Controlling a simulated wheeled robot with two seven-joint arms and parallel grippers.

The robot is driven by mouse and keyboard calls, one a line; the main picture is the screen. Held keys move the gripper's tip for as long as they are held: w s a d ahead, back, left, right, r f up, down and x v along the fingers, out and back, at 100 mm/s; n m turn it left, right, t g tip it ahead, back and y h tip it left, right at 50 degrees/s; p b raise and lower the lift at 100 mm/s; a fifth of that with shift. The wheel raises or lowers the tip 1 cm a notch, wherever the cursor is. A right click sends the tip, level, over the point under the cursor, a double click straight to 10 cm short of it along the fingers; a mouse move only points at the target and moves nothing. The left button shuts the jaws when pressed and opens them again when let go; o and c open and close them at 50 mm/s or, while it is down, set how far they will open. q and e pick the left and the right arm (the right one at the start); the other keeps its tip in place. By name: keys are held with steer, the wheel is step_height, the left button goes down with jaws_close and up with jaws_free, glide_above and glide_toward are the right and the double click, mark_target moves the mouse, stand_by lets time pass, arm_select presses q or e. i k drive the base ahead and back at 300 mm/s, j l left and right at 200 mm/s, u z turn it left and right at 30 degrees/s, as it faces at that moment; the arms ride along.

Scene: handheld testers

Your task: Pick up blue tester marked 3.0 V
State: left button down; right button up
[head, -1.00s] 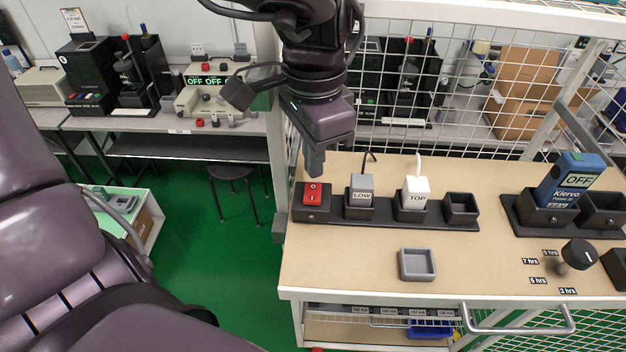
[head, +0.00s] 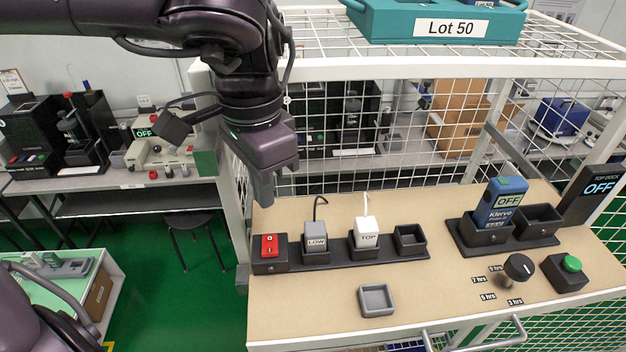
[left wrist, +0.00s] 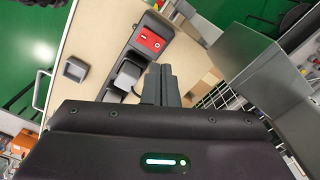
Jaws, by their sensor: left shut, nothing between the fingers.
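A blue tester (head: 500,203) stands upright in the left pocket of a black two-pocket dock (head: 468,236) at the right of the bench. Its screen reads OFF and its label reads Klervo; I see no 3.0 V mark on it. My left gripper (head: 264,190) is shut and empty, pointing down above the red switch (head: 270,246), well left of the tester. In the left wrist view the shut fingers (left wrist: 160,86) point toward the grey LOW plug and the red switch (left wrist: 150,40). My right gripper is not in view.
A black strip holds the grey LOW plug (head: 314,234), the white TOP plug (head: 366,231) and an empty socket (head: 409,238). A grey tray (head: 375,300), a black knob (head: 518,266), a green button (head: 571,263) and an OFF display (head: 599,188) share the bench. Wire mesh stands behind.

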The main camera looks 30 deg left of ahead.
mark_target(502, 197)
steer(key=k+l, duration=0.8)
steer(key=k, duration=0.05)
